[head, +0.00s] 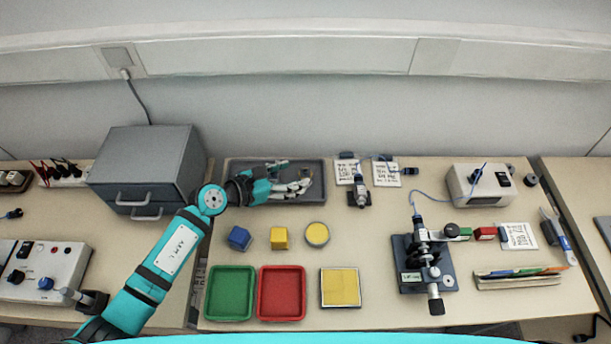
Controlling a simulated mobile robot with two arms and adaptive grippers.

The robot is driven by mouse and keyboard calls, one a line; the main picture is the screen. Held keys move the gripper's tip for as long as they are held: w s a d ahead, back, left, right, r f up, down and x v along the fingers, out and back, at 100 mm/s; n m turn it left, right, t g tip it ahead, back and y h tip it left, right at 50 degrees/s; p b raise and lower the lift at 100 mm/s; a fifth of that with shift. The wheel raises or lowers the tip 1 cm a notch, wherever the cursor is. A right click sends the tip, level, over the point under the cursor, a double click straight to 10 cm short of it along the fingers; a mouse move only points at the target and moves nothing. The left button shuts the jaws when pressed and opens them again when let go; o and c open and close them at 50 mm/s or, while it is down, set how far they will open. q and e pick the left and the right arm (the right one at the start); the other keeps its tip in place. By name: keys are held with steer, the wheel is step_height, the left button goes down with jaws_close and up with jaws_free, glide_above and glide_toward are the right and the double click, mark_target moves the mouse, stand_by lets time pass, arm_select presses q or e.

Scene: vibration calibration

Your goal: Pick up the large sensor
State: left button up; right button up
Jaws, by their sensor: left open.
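My left gripper (298,184) reaches in from the left over the dark grey tray (316,166) at the back of the table. Its fingers are apart, and the arm and gripper hide much of the tray floor. I cannot tell whether anything lies between or under the fingers. No thing is clearly recognisable as the large sensor. A small black and silver device (359,193) stands right of the tray, apart from the gripper. My right gripper is not in view.
A blue block (239,238), a yellow block (279,238) and a yellow round piece (317,234) stand before the tray. Green (209,292) and red (260,293) trays and a yellow pad (341,287) lie in front. A grey cabinet (150,160) and a black-based instrument (424,262) flank them.

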mark_target(303, 172)
arm_select(q)
steer(key=x, duration=0.5)
steer(key=shift+s+d+r, duration=0.1)
steer(key=shift+d+r, duration=0.05)
steer(key=shift+d, duration=0.05)
steer(key=shift+c, duration=0.5)
jaws_close()
steer(key=shift+r, duration=0.15)
